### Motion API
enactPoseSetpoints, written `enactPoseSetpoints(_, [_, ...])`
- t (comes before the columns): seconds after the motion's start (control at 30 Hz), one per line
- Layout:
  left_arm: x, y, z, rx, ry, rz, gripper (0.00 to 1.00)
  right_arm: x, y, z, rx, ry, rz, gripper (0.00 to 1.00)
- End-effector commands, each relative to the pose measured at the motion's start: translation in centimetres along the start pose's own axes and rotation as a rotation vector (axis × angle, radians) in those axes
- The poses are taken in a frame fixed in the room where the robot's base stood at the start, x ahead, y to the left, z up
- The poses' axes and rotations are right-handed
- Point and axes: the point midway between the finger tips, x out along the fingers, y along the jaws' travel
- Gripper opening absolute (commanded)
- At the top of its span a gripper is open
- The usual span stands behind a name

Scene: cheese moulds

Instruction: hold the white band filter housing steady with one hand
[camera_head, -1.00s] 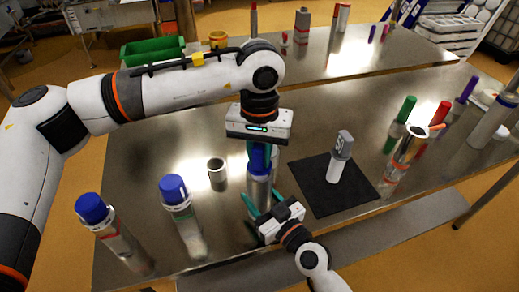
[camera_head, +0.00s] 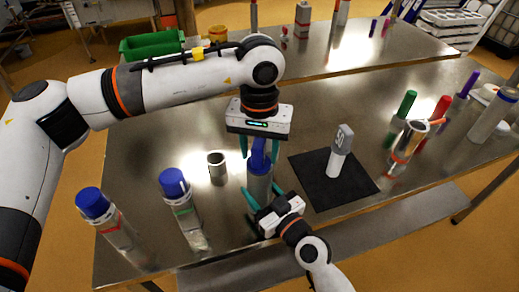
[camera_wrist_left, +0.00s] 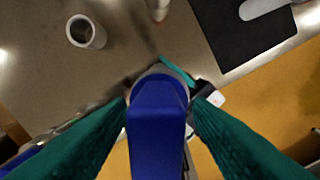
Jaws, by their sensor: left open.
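A filter housing with a blue top (camera_head: 259,160) and a metallic body stands upright near the table's front edge. Its band colour cannot be made out. My left gripper (camera_head: 259,148) is above it, open, with teal fingers on either side of the blue top. In the left wrist view the blue top (camera_wrist_left: 157,115) lies between my left fingers (camera_wrist_left: 160,130). My right gripper (camera_head: 264,194) is low at the housing's front, its fingers spread beside the body. Whether they press on it is hidden.
Two more blue-capped housings (camera_head: 93,204) (camera_head: 174,183) stand to the left. A small metal cup (camera_head: 217,165) is beside the middle housing. A grey-and-white part marked 50 (camera_head: 341,142) stands on a black mat (camera_head: 350,192). Coloured-top cylinders (camera_head: 405,103) are at the right.

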Motion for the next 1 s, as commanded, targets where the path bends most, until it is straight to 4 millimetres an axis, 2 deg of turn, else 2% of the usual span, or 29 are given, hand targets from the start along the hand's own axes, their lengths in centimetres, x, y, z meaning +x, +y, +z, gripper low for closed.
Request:
enactPoseSetpoints(0.3, [-6.5,-0.1,0.1,0.000,-0.006,-0.001,0.47,0.0,0.0,0.0,0.000,0.001,0.000,0.18])
enactPoseSetpoints(0.5, [-9.8,0.0,0.1,0.000,-0.004,-0.002,0.47,0.0,0.0,0.0,0.000,0.001,0.000,0.18])
enactPoseSetpoints(0.7, [-11.2,0.0,0.0,0.001,-0.001,-0.002,0.47,0.0,0.0,0.0,0.000,0.001,0.000,0.18])
enactPoseSetpoints(1.0, [-11.3,0.0,0.0,0.001,-0.001,-0.001,0.47,0.0,0.0,0.0,0.000,0.001,0.000,0.18])
